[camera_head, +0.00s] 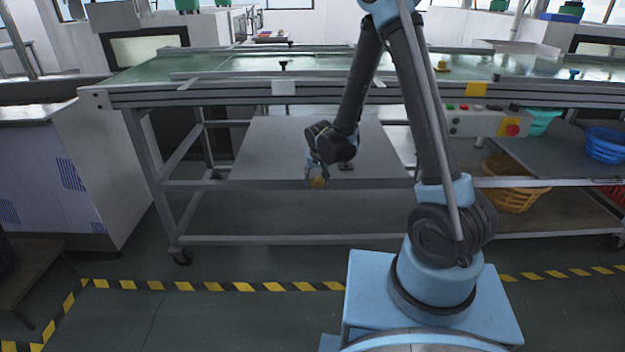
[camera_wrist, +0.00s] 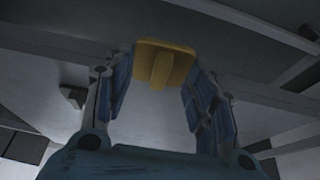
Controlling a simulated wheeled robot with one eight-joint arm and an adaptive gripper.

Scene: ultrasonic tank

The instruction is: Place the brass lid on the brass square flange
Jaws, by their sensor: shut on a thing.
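The brass lid (camera_head: 318,182) is at the fingertips of my gripper (camera_head: 315,172), at the front edge of the grey lower shelf. In the wrist view, the lid (camera_wrist: 178,64) is yellow with a raised ridge and sits between the two blue fingers of my gripper (camera_wrist: 158,75). My gripper is shut on it. A small yellow piece (camera_head: 442,67) stands on the green table top, right of my arm; it may be the brass square flange, but it is too small to tell. Whether the lid touches the shelf is not clear.
The green table top (camera_head: 220,70) lies above the grey shelf (camera_head: 260,150). A small dark piece (camera_head: 346,167) is on the shelf near my gripper. A black piece (camera_head: 283,66) and a blue piece (camera_head: 573,74) stand on the table top. Baskets (camera_head: 510,185) are at the right.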

